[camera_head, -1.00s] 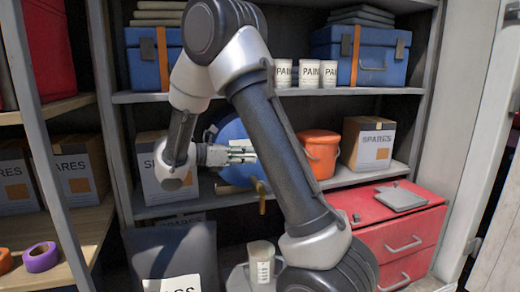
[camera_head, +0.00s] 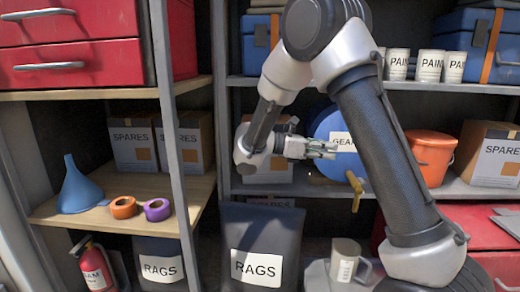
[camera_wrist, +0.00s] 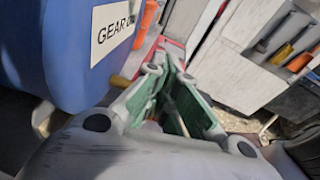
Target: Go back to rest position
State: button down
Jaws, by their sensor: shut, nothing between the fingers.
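My gripper (camera_head: 322,149) is in the middle of the head view, fingers pointing right, in front of the middle shelf. It looks shut and empty. A blue drum labelled "GEAR" (camera_head: 322,124) lies just behind it, partly hidden by my arm. In the wrist view my gripper (camera_wrist: 165,75) shows its green-lined fingers, with the blue drum (camera_wrist: 60,45) close on the left. A brass tap (camera_head: 355,188) hangs at the front of the drum, below and right of the fingertips.
An orange bucket (camera_head: 430,155) and a spares box (camera_head: 490,152) stand right of my arm. Below are a rags bag (camera_head: 262,238) and a pale jug (camera_head: 345,258). A grey shelf post (camera_head: 178,120) stands left. A blue funnel (camera_head: 80,185) and tape rolls sit on the wooden shelf.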

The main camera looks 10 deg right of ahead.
jog(key=s+f+m+g+y, duration=0.1)
jog(key=s+f+m+y, duration=0.65)
jog(key=s, duration=0.35)
jog(key=s+r+m+t+y, duration=0.8)
jog(key=s+r+m+y, duration=0.15)
jog(key=s, duration=0.45)
jog(key=w+a+r+n+g+h, duration=0.1)
jog(key=w+a+n+g+h, duration=0.15)
jog(key=w+n+h, duration=0.65)
jog(key=w+a+r+n+g+h, duration=0.1)
jog(key=w+n+g, duration=0.25)
jog(key=w, duration=1.15)
notch_tip(320, 180, up, 7)
jog(key=w+d+n+h, duration=0.1)
jog(key=d+n+h, duration=0.1)
jog(key=n+h, duration=0.15)
jog(key=r+x, duration=0.1)
jog(key=x, duration=1.2)
jog(key=shift+d+n+y, duration=0.4)
jog(key=shift+d+y, duration=0.05)
